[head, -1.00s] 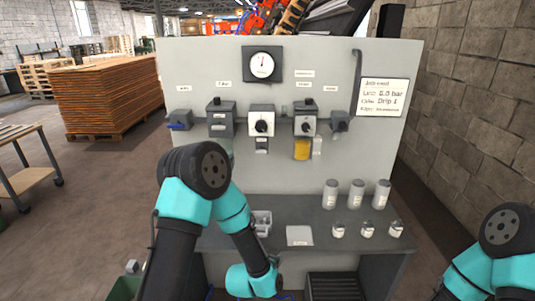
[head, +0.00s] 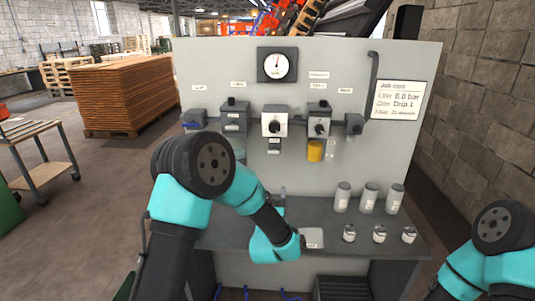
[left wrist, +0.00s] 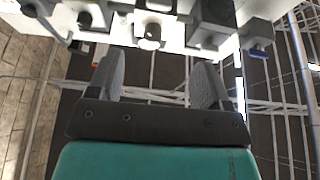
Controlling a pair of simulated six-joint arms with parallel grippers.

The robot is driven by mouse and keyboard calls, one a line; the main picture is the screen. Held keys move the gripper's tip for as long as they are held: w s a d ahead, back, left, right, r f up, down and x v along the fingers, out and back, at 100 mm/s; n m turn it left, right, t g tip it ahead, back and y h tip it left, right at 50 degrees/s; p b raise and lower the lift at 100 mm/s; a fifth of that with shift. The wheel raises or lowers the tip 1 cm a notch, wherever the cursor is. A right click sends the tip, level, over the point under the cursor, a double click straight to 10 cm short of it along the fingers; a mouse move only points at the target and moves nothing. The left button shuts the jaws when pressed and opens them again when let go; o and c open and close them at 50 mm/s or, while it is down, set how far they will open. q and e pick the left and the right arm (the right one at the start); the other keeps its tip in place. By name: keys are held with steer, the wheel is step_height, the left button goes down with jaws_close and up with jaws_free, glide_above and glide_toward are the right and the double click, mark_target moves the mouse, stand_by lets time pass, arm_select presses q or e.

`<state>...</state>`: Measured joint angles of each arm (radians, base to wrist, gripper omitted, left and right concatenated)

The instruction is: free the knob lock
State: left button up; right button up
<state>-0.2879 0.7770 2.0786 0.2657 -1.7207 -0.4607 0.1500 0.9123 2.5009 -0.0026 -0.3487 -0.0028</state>
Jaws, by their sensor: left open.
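A white-faced regulator with a black knob (head: 274,127) sits in the middle of the row of units on the grey panel. A second knobbed unit (head: 319,127) with a yellow bowl (head: 315,151) is to its right. In the left wrist view, which looks inverted, the regulator knob (left wrist: 152,31) shows beyond the fingertips. My left gripper (left wrist: 157,70) is open and empty, its two grey fingers apart and short of the panel units. I cannot tell the lock's state. My right gripper is out of view.
A gauge (head: 277,64) and a job card (head: 396,99) are on the panel. A blue-handled valve (head: 192,122) is at the row's left end. Several grey canisters (head: 370,198) and small jars (head: 379,233) stand on the right of the bench (head: 392,247). A pale card (head: 312,238) lies left of them.

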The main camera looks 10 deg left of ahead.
mark_target(274, 151)
arm_select(q)
steer(key=shift+w, duration=0.15)
steer(key=x, duration=1.7)
steer(key=shift+w+d+f, duration=0.1)
steer(key=shift+w+f, duration=0.05)
steer(key=shift+c, duration=0.3)
steer(key=c, duration=0.9)
steer(key=shift+o, duration=0.2)
